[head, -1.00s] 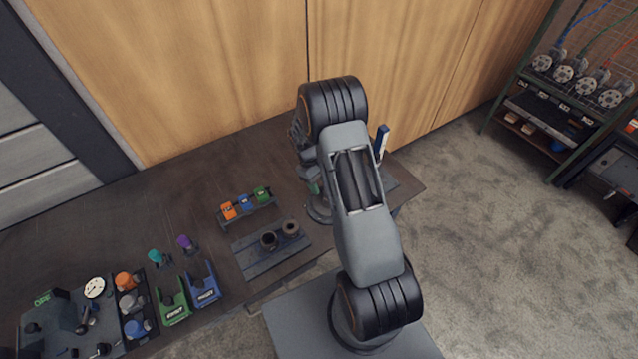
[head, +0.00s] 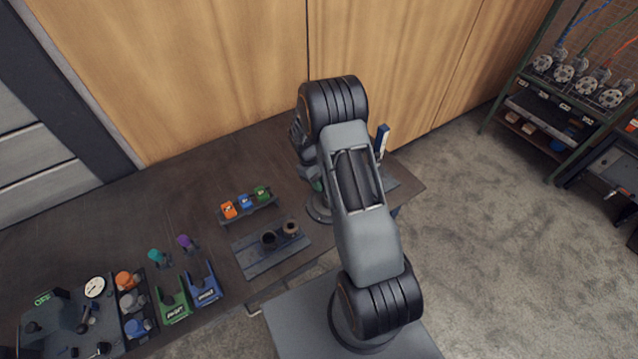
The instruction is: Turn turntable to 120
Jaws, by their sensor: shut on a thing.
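The turntable (head: 319,212) is a grey round base on the dark bench, just left of my arm. My arm covers its right side, and no angle marking on it can be read. A small greenish part shows just above it. My gripper (head: 312,177) points down over the turntable and is mostly hidden behind my arm. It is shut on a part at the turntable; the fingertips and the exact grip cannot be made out.
A rack with orange, blue and green blocks (head: 246,204) and a plate with two dark rings (head: 272,250) stand left of the turntable. A blue-and-white upright object (head: 382,138) stands close right of my arm. Tools and a dial gauge (head: 95,287) fill the bench's left end.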

